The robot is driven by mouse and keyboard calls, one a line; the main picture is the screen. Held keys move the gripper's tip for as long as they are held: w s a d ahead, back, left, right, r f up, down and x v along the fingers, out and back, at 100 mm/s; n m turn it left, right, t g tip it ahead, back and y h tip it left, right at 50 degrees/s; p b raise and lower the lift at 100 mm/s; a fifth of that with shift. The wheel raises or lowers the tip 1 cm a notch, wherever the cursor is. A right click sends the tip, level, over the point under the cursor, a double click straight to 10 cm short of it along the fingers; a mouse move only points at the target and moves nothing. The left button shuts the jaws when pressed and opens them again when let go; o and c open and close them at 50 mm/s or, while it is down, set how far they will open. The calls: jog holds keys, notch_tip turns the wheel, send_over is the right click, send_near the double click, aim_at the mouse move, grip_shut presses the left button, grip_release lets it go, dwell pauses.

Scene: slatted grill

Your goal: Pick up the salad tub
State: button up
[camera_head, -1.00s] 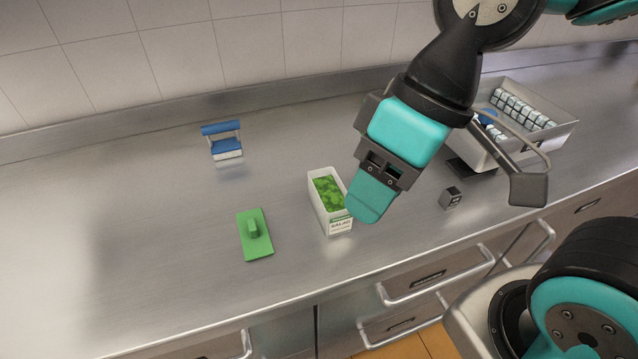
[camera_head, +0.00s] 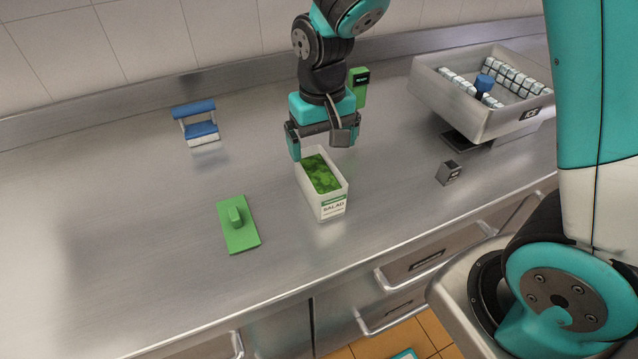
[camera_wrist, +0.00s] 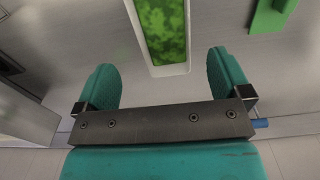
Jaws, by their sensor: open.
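The salad tub (camera_head: 332,205) is a white, open, oblong box with green leaves inside and a SALAD label on its near end. It stands upright on the steel counter, near the middle of the head view. My gripper (camera_head: 322,152) is at the tub's far end, its teal fingers spread and empty. In the wrist view the tub (camera_wrist: 186,68) lies ahead of the gap between the fingertips (camera_wrist: 160,75), with its near end just at fingertip level in the picture. I cannot tell the exact height of the fingers over the tub.
A green lid-like plate with a raised handle (camera_head: 248,238) lies left of the tub. A blue-and-white stand (camera_head: 197,131) is farther back left. A small dark cube (camera_head: 448,173) and a grey bin of white pieces (camera_head: 440,103) are right. A green device (camera_head: 358,90) stands behind my arm.

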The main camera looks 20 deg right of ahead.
jog(key=p, duration=0.2)
send_near(319, 177)
jog(key=s+f, duration=0.1)
jog(key=s+a+f, duration=0.1)
jog(key=s+f, duration=0.1)
jog(key=s+a+f, duration=0.1)
jog(key=s, duration=0.1)
jog(key=shift+f, duration=0.4)
jog(key=shift+a, duration=0.1)
jog(key=c, duration=1.3)
jog(key=shift+r, duration=0.2)
notch_tip(319, 177, up, 20)
jog(key=b, duration=0.2)
jog(key=shift+f, duration=0.1)
notch_tip(319, 177, up, 5)
jog(key=p, duration=0.5)
